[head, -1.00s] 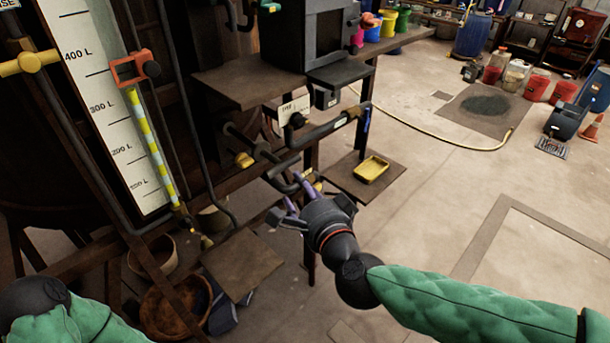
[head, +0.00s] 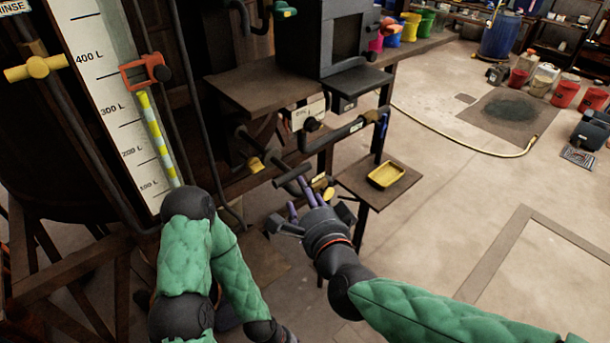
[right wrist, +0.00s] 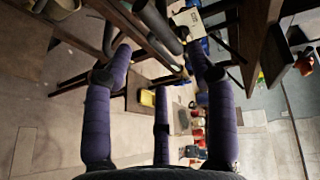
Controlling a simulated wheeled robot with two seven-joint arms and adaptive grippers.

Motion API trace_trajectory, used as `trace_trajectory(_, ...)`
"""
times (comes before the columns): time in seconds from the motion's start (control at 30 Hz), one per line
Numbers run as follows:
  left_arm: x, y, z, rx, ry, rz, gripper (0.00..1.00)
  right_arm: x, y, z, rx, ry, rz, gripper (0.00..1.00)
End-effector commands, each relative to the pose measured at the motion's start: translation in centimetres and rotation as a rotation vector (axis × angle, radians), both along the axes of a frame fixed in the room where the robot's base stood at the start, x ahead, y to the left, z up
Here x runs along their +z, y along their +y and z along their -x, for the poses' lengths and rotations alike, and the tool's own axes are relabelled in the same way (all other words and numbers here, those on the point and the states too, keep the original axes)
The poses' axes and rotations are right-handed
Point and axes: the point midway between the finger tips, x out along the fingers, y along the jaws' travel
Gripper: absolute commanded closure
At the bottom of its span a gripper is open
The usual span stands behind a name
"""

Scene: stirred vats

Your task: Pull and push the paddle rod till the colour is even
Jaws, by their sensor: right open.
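The paddle rod (head: 266,156) comes out of the dark frame below the shelf and ends in a grey T-shaped handle (head: 293,175). My right gripper (head: 304,196) is open just in front of and below this handle, its purple fingers pointing at it. In the right wrist view the spread fingers (right wrist: 160,95) hold nothing, and a grey bar, probably the handle (right wrist: 152,17), shows at the top between them. A tall white litre scale (head: 112,110) with a yellow-banded tube (head: 156,138) stands at left.
A bent grey pipe (head: 338,134) runs just above the handle. A small side shelf with a yellow tray (head: 387,175) stands to the right. A dark box (head: 350,40) sits on the upper shelf.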

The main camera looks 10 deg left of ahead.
Motion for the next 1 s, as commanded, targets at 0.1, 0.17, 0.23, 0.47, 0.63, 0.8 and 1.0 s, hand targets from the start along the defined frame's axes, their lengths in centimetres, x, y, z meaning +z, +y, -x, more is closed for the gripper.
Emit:
trace_trajectory(0.1,-0.3,0.0,0.0,0.000,0.000,0.000,0.60,-0.6,1.0,-1.8,-0.001,0.003,0.003,0.43)
trace_trajectory(0.17,-0.3,0.0,0.0,0.000,0.000,0.000,0.60,-0.8,1.5,-2.7,-0.001,0.003,0.003,0.43)
trace_trajectory(0.23,-0.4,0.0,0.0,0.000,-0.001,0.000,0.60,-1.0,2.0,-3.8,-0.002,0.003,0.003,0.43)
trace_trajectory(0.47,-0.4,0.0,0.0,0.000,-0.001,0.000,0.60,-1.5,3.5,-6.5,-0.002,0.001,0.002,0.43)
trace_trajectory(0.63,-0.4,0.0,0.0,0.000,-0.001,0.000,0.60,-1.7,4.1,-7.5,-0.002,0.001,0.001,0.43)
trace_trajectory(0.8,-0.4,0.0,0.0,-0.001,-0.001,0.000,0.60,-1.6,4.2,-7.8,-0.002,0.000,0.000,0.43)
trace_trajectory(1.0,-0.4,0.0,0.0,-0.001,-0.001,0.000,0.60,-1.7,4.2,-7.8,-0.002,0.000,0.000,0.43)
